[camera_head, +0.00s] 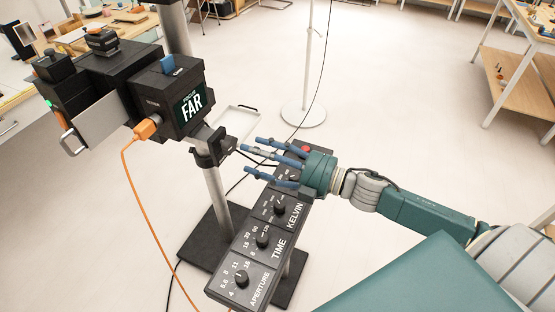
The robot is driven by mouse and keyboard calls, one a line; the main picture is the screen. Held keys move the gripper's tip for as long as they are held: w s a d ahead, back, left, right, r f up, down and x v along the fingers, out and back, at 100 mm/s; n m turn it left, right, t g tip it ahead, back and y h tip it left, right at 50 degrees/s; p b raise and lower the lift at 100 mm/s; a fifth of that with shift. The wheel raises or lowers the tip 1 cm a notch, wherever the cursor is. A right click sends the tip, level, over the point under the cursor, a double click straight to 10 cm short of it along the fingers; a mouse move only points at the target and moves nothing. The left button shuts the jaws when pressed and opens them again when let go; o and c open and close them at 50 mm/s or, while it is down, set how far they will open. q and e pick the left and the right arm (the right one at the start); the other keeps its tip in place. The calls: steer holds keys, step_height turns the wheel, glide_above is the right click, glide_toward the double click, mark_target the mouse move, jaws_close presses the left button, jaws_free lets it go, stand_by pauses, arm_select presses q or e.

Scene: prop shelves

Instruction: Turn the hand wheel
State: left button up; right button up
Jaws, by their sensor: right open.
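No part that is plainly a hand wheel can be made out. A black clamp (208,155) with a small arm sits on the grey column (215,190) under the camera-like device (180,98). My left gripper is not in view.
The panel carries round knobs marked KELVIN (280,209), TIME (262,241) and APERTURE (241,278). An orange cable (131,190) hangs from the device. A white stand (303,112) and a wooden shelf (510,77) stand behind. The floor between is mostly open.

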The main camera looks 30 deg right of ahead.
steer(key=v, duration=0.6)
steer(key=shift+s, duration=0.25)
steer(key=shift+d, duration=0.1)
